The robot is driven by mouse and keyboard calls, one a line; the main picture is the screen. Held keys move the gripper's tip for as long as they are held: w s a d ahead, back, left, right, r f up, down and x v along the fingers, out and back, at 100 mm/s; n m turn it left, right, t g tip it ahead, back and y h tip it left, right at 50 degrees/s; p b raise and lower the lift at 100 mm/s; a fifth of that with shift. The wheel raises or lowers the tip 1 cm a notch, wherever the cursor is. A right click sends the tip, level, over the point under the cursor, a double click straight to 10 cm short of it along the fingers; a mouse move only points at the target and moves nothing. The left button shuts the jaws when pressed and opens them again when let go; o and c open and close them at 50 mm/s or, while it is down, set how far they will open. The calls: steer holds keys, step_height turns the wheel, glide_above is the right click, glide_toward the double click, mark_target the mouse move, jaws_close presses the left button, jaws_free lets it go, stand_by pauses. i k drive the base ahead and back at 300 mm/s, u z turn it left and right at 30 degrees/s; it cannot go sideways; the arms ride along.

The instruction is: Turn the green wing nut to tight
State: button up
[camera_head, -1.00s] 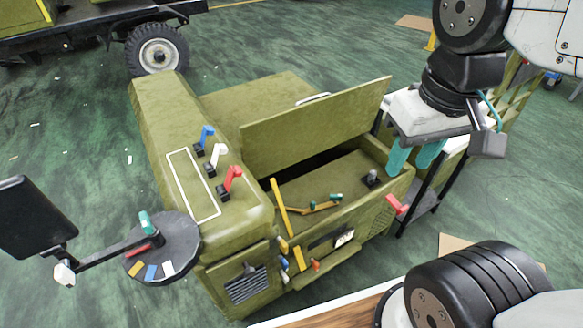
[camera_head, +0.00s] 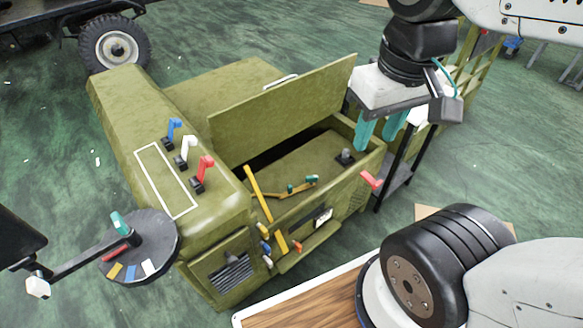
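Another green handle (camera_head: 120,222) stands on a dark round dial at the left. My gripper (camera_head: 377,143) points down over the bay's right rear, its teal fingers apart with nothing seen between them. It is to the right of the green pieces and apart from them.
A raised olive lid (camera_head: 283,107) stands behind the bay. A dark post (camera_head: 345,157) rises below and left of my fingers. A red handle (camera_head: 371,180) sticks out at the right side. Blue, white and red levers (camera_head: 203,172) stand on the left top. A wooden board (camera_head: 310,305) lies in front.

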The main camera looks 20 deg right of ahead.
mark_target(310, 180)
steer(key=k, duration=1.2)
steer(key=u, duration=1)
steer(key=i, duration=1.55)
steer(key=z, duration=0.75)
steer(key=i, duration=0.2)
steer(key=z, duration=0.35)
